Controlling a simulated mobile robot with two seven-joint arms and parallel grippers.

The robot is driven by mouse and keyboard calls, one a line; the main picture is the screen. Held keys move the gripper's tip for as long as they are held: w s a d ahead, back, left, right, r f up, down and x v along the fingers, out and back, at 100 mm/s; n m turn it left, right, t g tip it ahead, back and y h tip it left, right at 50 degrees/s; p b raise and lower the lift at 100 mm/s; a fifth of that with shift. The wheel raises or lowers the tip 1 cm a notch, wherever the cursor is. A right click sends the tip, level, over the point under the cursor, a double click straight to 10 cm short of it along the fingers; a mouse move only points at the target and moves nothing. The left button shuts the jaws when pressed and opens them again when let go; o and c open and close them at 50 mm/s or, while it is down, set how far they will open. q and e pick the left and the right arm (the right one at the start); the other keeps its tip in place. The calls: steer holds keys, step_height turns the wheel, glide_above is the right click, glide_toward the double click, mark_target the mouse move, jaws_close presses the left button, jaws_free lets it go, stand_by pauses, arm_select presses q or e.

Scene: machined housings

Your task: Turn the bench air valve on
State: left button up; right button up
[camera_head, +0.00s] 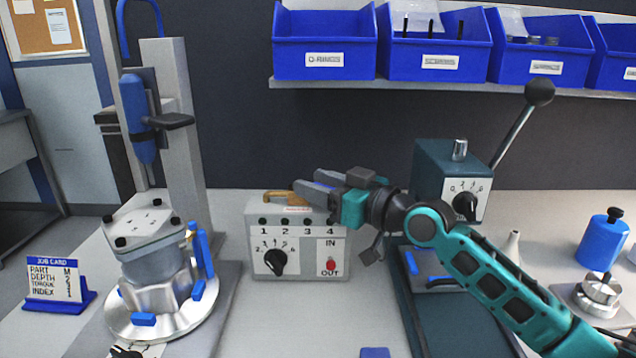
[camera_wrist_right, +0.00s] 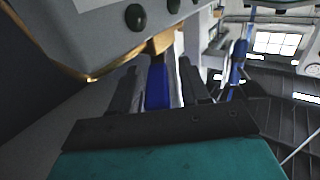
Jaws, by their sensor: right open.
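A brass lever (camera_head: 278,196), which looks like the air valve handle, lies along the top back of a grey control box (camera_head: 262,228). A small label sits just below it. My right gripper (camera_head: 308,184) reaches in from the right above the box, its fingers pointing left near the lever's right end. In the right wrist view, its open fingers (camera_wrist_right: 160,72) have a brass piece (camera_wrist_right: 161,43) at or just beyond their tips. I cannot tell whether they touch it. A blue strip shows between the fingers. My left gripper is not in view.
The box has a black dial (camera_head: 275,262) and a red switch (camera_head: 331,266). A round fixture with a housing (camera_head: 150,258) stands left, beside a blue tool on a column (camera_head: 140,118). A teal press with a lever (camera_head: 450,165) stands right. Blue bins (camera_head: 325,35) hang above.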

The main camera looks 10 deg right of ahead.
steer(key=shift+w+a, duration=0.1)
steer(key=shift+c, duration=0.3)
jaws_close()
stand_by(0.4)
